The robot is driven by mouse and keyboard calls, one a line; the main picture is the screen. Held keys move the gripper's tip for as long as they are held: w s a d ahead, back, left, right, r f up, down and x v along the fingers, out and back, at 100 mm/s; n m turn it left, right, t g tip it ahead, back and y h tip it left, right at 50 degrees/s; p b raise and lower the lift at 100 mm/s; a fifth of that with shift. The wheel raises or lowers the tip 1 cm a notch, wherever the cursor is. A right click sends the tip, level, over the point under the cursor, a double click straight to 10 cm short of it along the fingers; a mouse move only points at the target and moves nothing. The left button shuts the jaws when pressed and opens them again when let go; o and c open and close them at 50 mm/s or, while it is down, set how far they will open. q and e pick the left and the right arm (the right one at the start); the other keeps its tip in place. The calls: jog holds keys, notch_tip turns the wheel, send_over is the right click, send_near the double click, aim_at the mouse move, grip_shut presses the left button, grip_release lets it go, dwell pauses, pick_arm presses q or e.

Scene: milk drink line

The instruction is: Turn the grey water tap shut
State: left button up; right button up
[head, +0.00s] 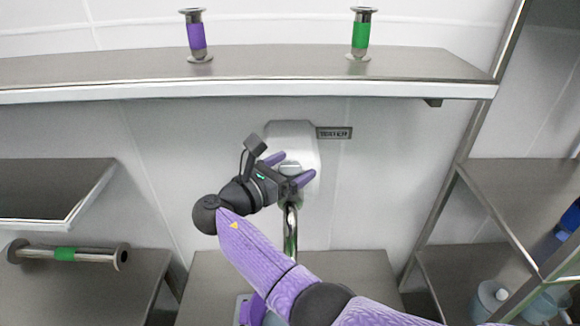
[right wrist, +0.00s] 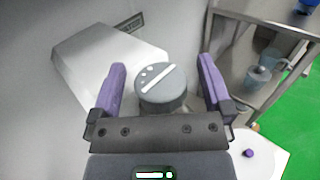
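The grey water tap knob (right wrist: 162,92) is a round cap with a pale bar and several small dots on its face. It sits on the front of a white wall box (right wrist: 92,62), which also shows in the head view (head: 292,132). A chrome spout (head: 290,232) hangs below the box. My right gripper (head: 293,168) is at the box, with its purple fingers on either side of the knob. In the right wrist view my right gripper (right wrist: 162,82) is open, with a gap between each finger and the knob. My left gripper is not in view.
A steel shelf (head: 230,65) runs above, bearing a purple-banded holder (head: 196,36) and a green-banded holder (head: 360,35). Another green-banded holder (head: 67,254) lies at lower left. A steel rack (head: 515,190) with containers stands at right. A dark label (head: 334,133) is beside the box.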

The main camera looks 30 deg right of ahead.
jog(key=b+v, duration=0.3)
jog(key=v, duration=0.7)
